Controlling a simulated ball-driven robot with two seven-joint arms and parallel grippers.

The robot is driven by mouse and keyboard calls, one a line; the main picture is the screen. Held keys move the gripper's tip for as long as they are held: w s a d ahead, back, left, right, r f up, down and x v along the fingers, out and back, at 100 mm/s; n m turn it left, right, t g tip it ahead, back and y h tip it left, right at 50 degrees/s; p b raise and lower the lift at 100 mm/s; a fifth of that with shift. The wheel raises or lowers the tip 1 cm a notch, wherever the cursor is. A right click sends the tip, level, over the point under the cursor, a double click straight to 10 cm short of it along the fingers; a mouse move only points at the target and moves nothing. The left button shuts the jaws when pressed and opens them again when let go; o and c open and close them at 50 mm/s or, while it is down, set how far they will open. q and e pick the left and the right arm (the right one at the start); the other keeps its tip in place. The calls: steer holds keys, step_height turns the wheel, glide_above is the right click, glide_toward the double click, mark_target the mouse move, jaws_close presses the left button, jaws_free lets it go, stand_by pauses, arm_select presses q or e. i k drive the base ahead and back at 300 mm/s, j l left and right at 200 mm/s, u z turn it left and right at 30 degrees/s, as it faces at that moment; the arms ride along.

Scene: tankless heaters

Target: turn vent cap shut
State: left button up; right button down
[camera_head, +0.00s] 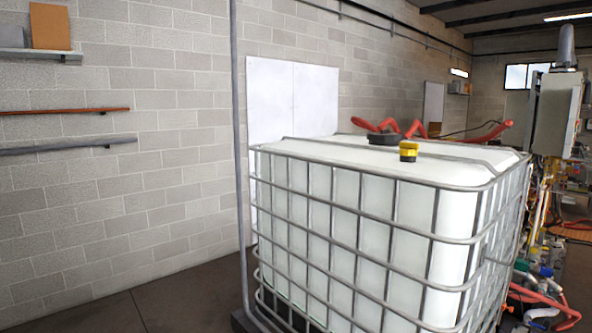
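A small cap with a yellow body and a dark band (409,151) stands upright on the flat white top of a caged tank (330,159). It looks like the vent cap; how far it is turned cannot be told. A wider, low black lid (383,139) sits behind it and a little to the left. Neither of my grippers is in view, and nothing touches the yellow cap.
A grey metal cage (357,210) surrounds the tank. A vertical grey pipe (238,150) stands at its left. Red bent hose-like pieces (412,129) show behind the lid. Piping and equipment (550,120) crowd the right. The floor (180,307) at left is clear.

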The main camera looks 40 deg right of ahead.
mark_target(408, 149)
steer(key=i+z, duration=0.2)
steer(key=i, duration=0.25)
steer(key=i+j+z, duration=0.2)
steer(key=i, duration=0.2)
steer(key=i+z, duration=0.2)
steer(key=i, duration=0.25)
steer(key=i+j+z, duration=0.2)
steer(key=i, duration=0.2)
